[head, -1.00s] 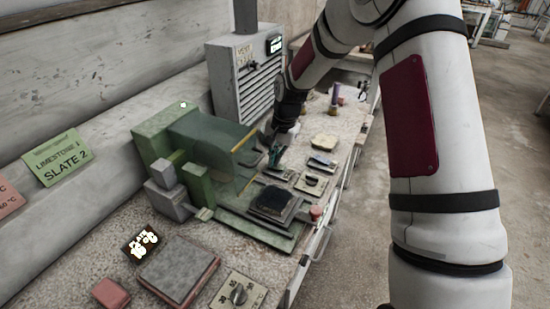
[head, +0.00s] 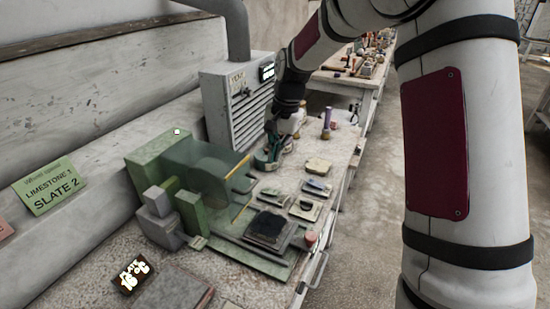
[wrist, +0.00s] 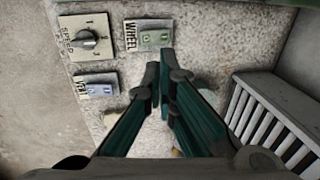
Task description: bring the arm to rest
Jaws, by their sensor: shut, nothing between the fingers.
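My gripper (head: 268,160) hangs over the workbench in the head view, at the back right of the green machine (head: 148,165) and in front of the grey vented cabinet (head: 235,105). In the wrist view its two teal fingers (wrist: 160,85) are together at the tips, with nothing held. The fingers point at the bench surface near a WHEEL switch plate (wrist: 148,37). Whether the fingertips touch anything is hard to tell. My arm comes in from the upper right of the head view.
A speed knob plate (wrist: 88,40) and a VENT switch (wrist: 97,85) lie near the fingers. A dark pad (head: 268,228) sits at the machine's front. A purple-topped bottle (head: 326,122) stands on the bench. Open floor (head: 365,240) lies to the right.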

